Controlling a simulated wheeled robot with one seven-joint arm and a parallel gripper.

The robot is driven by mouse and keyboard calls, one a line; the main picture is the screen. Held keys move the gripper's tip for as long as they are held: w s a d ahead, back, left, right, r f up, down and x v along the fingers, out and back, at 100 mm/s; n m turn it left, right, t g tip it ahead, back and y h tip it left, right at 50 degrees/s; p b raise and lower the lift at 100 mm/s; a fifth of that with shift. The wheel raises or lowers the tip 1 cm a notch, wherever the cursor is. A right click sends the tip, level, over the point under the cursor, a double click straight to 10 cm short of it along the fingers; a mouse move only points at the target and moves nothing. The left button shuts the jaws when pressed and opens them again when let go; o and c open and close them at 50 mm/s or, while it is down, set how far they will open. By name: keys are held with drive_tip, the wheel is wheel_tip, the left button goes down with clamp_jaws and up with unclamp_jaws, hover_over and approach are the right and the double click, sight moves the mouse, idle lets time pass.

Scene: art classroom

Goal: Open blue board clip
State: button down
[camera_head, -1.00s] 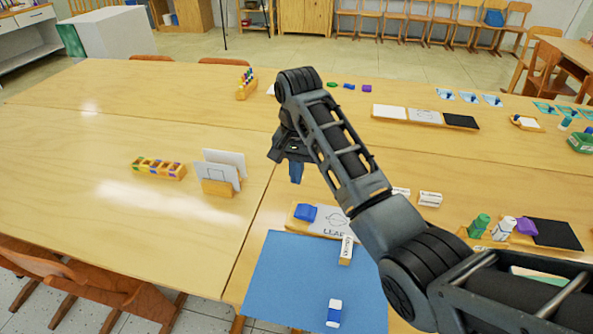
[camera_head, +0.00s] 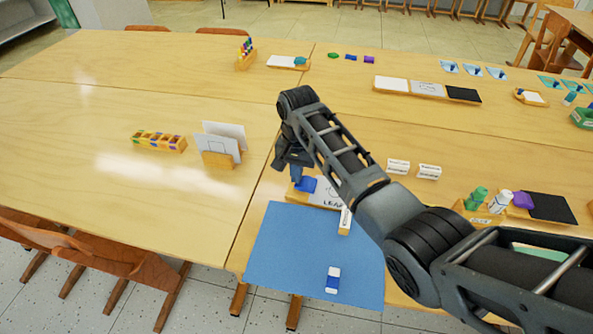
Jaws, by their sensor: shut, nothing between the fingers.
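The blue board clip (camera_head: 307,185) sits on the left end of a wooden-edged board with a white sheet (camera_head: 325,199) that carries a drawing and the word LEAF. My gripper (camera_head: 296,180) points down right at the clip's upper left side, its fingers shut with nothing between them. I cannot tell whether the fingertips touch the clip. My arm covers the right part of the board.
A blue mat (camera_head: 300,262) lies in front of the board, with a blue and white block (camera_head: 333,280) on it. A white block (camera_head: 345,221) stands by the mat's top edge. A card holder (camera_head: 218,160) stands to the left. The table between is clear.

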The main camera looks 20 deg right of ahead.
drive_tip(key=shift+w+a+f, duration=0.1)
drive_tip(key=shift+f, duration=0.25)
drive_tip(key=shift+r+p, duration=0.85)
drive_tip(key=shift+r+p, duration=0.4)
drive_tip(key=w+a+r, duration=0.1)
drive_tip(key=r, duration=0.5)
drive_tip(key=w+a+r+p, duration=0.1)
drive_tip(key=a+r, duration=0.1)
drive_tip(key=r, duration=0.4)
drive_tip(key=shift+w+r, duration=0.25)
drive_tip(key=shift+w, duration=0.05)
